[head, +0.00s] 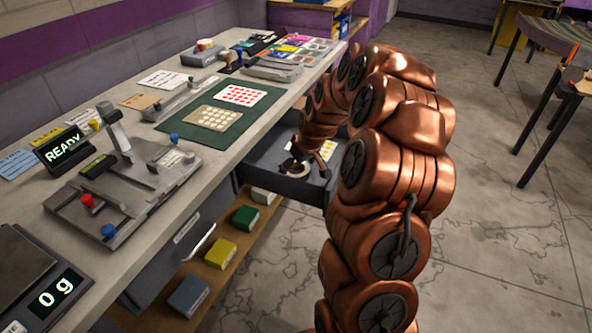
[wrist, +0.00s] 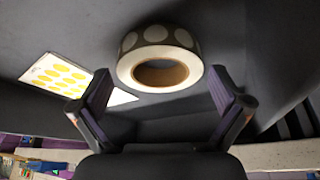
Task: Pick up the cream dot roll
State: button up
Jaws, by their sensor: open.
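The cream dot roll (wrist: 128,70) lies in the open grey drawer, a ring of tape with pale round dots and a brown core. In the wrist view it is ahead of my gripper (wrist: 160,71), roughly centred between the two fingertips. The fingers are spread on either side, and I see no contact with the roll. In the head view my gripper (head: 307,160) reaches down into the drawer (head: 262,174); the roll there is small and partly covered by the fingers.
A white sheet with yellow dots (wrist: 62,76) lies in the drawer left of the roll in the wrist view. The drawer walls surround my gripper. The counter (head: 232,157) with a green mat (head: 190,137) and tools runs alongside. Coloured boxes sit on the shelf below.

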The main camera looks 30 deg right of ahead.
jog(key=shift+w+f, duration=0.1)
jog(key=shift+f, duration=0.1)
jog(key=c, duration=1)
